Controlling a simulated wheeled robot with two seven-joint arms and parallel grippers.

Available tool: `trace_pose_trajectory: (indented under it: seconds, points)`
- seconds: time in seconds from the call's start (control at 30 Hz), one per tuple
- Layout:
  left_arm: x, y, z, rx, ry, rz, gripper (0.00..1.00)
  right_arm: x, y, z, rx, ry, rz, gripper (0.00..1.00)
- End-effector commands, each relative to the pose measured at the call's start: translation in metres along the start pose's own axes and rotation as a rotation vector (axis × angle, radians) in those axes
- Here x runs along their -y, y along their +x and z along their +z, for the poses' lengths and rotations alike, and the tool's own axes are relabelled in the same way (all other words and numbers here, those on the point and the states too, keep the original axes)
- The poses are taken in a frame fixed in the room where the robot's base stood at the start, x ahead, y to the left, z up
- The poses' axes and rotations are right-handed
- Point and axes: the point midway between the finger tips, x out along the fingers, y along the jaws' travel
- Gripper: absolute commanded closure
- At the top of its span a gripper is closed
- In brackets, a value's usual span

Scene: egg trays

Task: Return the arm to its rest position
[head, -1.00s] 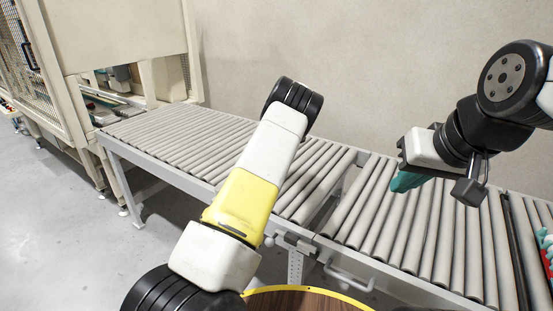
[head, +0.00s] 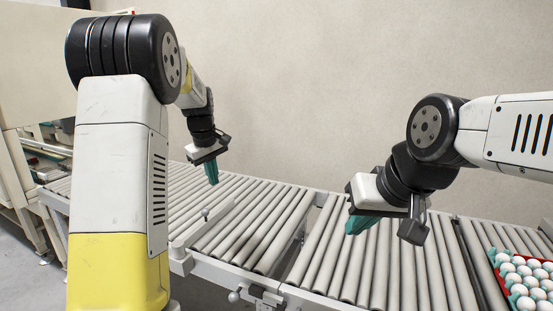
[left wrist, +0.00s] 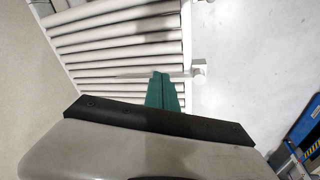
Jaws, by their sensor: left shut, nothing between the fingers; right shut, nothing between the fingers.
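My left gripper (head: 211,172) hangs over the left part of the roller conveyor in the head view, its teal fingers pointing down. It is shut and empty. Its teal fingers (left wrist: 161,92) also show closed together in the left wrist view, above the rollers and near the conveyor's side rail. My right gripper (head: 356,224) is over the middle of the conveyor, its teal fingers pointing down and left. It is shut with nothing held, though its own wrist partly hides the fingers.
The roller conveyor (head: 262,240) runs across the view along a plain wall, with bare rollers under both grippers. A red tray (head: 503,285) of white eggs sits at the right edge. A cream machine (head: 30,100) stands at the left, partly hidden by my left arm.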

Motion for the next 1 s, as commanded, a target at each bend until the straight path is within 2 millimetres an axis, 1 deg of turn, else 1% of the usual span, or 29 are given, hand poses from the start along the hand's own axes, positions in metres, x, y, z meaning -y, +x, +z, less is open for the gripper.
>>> trace_pose_trajectory:
  seconds: [0.03, 0.1, 0.17, 0.2, 0.27, 0.4, 0.47, 0.5, 0.6, 0.7, 0.83, 0.9, 1.0]
  points:
    - [0.011, -0.021, 0.013, 0.01, 0.035, 0.038, 1.0, 0.0, 0.0, 0.0, 0.0, 0.0, 0.0, 1.0]
    - [0.024, -0.044, 0.031, 0.016, 0.096, 0.082, 1.0, 0.0, 0.0, 0.0, 0.0, 0.0, 0.0, 1.0]
    - [0.036, -0.062, 0.049, 0.018, 0.152, 0.118, 1.0, 0.0, 0.0, 0.0, 0.0, 0.0, 0.0, 1.0]
    - [0.044, -0.074, 0.061, 0.016, 0.191, 0.14, 1.0, 0.0, 0.0, 0.0, 0.0, 0.0, 0.0, 1.0]
    - [0.056, -0.09, 0.08, 0.009, 0.252, 0.173, 1.0, 0.0, 0.0, 0.0, 0.0, 0.0, 0.0, 1.0]
    - [0.086, -0.12, 0.128, -0.026, 0.403, 0.235, 1.0, 0.0, 0.0, 0.0, 0.0, 0.0, 0.0, 1.0]
    - [0.1, -0.129, 0.149, -0.049, 0.47, 0.255, 1.0, 0.0, 0.0, 0.0, 0.0, 0.0, 0.0, 1.0]
    - [0.109, -0.134, 0.163, -0.067, 0.516, 0.266, 1.0, 0.0, 0.0, 0.0, 0.0, 0.0, 0.0, 1.0]
    - [0.132, -0.141, 0.196, -0.112, 0.624, 0.28, 1.0, 0.0, 0.0, 0.0, 0.0, 0.0, 0.0, 1.0]
    - [0.151, -0.142, 0.222, -0.157, 0.715, 0.283, 1.0, 0.0, 0.0, 0.0, 0.0, 0.0, 0.0, 1.0]
    - [0.167, -0.139, 0.243, -0.196, 0.791, 0.277, 1.0, 0.0, 0.0, 0.0, 0.0, 0.0, 0.0, 1.0]
    - [0.171, -0.138, 0.249, -0.207, 0.814, 0.273, 1.0, 0.0, 0.0, 0.0, 0.0, 0.0, 0.0, 1.0]
    - [0.174, -0.137, 0.252, -0.214, 0.828, 0.271, 1.0, 0.0, 0.0, 0.0, 0.0, 0.0, 0.0, 1.0]
